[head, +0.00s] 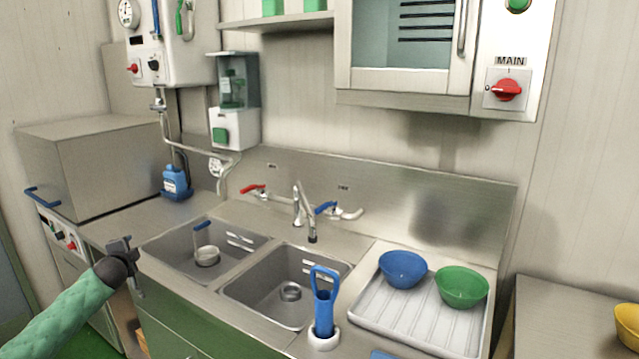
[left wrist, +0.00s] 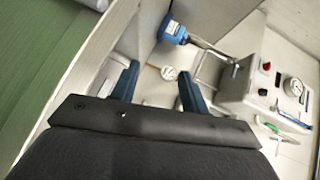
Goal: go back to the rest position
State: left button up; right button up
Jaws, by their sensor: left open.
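My left gripper (head: 130,262) is at the left of the head view, at the end of my green-sleeved arm, in front of the counter's left end. In the left wrist view its two dark blue fingers (left wrist: 159,78) stand apart with nothing between them, so it is open and empty. My right gripper is not in view. The task names no object.
A double sink (head: 232,288) is right of my left gripper. A blue bottle (head: 176,183) stands on the counter behind. A blue-handled tool (head: 323,305) stands in a white holder. Blue (head: 402,268) and green (head: 462,287) bowls sit on a draining tray (head: 385,322).

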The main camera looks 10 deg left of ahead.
pick_arm(q)
jog(key=s+d+f+g+h, duration=0.1)
jog(key=s+d+f+g, duration=0.2)
jog(key=s+d+f, duration=0.65)
jog(key=s+d+f+g, duration=0.2)
jog(key=s+d+f, duration=0.45)
jog(key=f, duration=0.55)
jog(key=s+d+f+n+g, duration=0.1)
jog(key=s+d+f+g, duration=0.35)
jog(key=s, duration=0.75)
jog(key=s+d+f+g, duration=0.1)
jog(key=s+d+f, duration=0.55)
jog(key=s, duration=0.55)
jog(key=s+d+f+n+g+h, duration=0.1)
jog(key=s+d+f+n+h, duration=0.15)
jog(key=d, duration=0.65)
jog(key=s+d+f+n+g+h, duration=0.15)
jog(key=d+f, duration=0.25)
jog(key=d, duration=0.4)
jog(key=d+n+h, duration=0.2)
jog(key=d+h, duration=0.2)
jog(key=d, duration=1.5)
jog(key=shift+s+n+t, duration=0.15)
jog(key=shift+n+t, duration=0.25)
